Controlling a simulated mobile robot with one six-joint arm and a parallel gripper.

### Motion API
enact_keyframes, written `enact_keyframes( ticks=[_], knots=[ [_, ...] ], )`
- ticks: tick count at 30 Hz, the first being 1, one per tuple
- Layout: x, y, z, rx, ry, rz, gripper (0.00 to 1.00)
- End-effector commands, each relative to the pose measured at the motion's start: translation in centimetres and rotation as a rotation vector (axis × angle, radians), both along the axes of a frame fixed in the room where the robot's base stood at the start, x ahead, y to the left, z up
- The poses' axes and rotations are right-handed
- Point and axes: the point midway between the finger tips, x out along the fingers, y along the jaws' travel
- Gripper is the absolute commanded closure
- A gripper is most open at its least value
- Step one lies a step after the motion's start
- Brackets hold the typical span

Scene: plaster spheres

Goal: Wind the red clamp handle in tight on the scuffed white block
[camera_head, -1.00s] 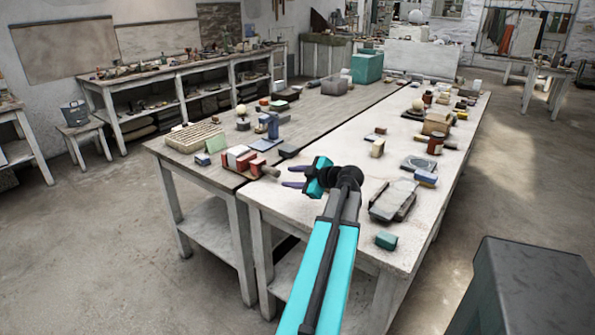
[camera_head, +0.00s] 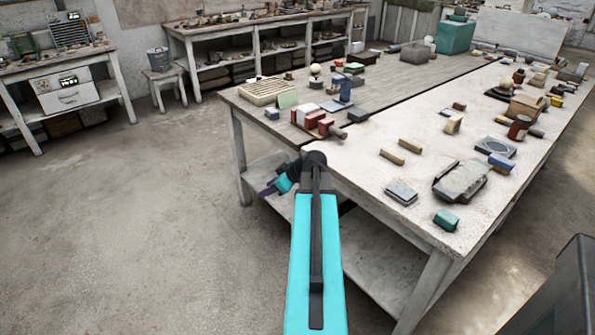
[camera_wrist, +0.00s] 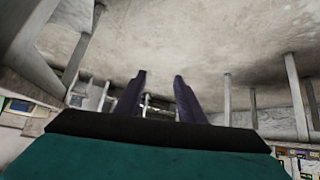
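The red clamp (camera_head: 312,119) sits at the near edge of the work tables, close to the seam between them. A pale block (camera_head: 309,106) shows between its red parts; scuffs are too small to make out. A dark, stubby handle (camera_head: 337,131) sticks out at its right end. My gripper (camera_head: 268,190) is off the near table edge, below and left of the clamp, pointing down and left. In the wrist view its two purple fingers (camera_wrist: 158,76) stand apart with nothing between them. The clamp does not show in the wrist view.
A grey tool (camera_head: 461,180), a flat grey block (camera_head: 401,192) and a teal block (camera_head: 446,219) lie on the pale right-hand table. A beige crate (camera_head: 264,91) stands left of the clamp. Table legs and a lower shelf are near my gripper. Open floor lies left.

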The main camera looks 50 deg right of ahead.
Motion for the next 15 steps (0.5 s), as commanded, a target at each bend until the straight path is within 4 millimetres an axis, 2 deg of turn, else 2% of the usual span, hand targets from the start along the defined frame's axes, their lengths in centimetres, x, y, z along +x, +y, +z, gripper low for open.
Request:
enact_keyframes(
  ticks=[1,6,15],
  knots=[
    [1.0,1.9,-0.9,0.022,0.026,0.010,0.64],
    [3.4,7.3,-3.7,0.086,0.119,0.019,0.64],
    [6.1,16.9,-8.2,0.161,0.288,0.017,0.64]
  ],
)
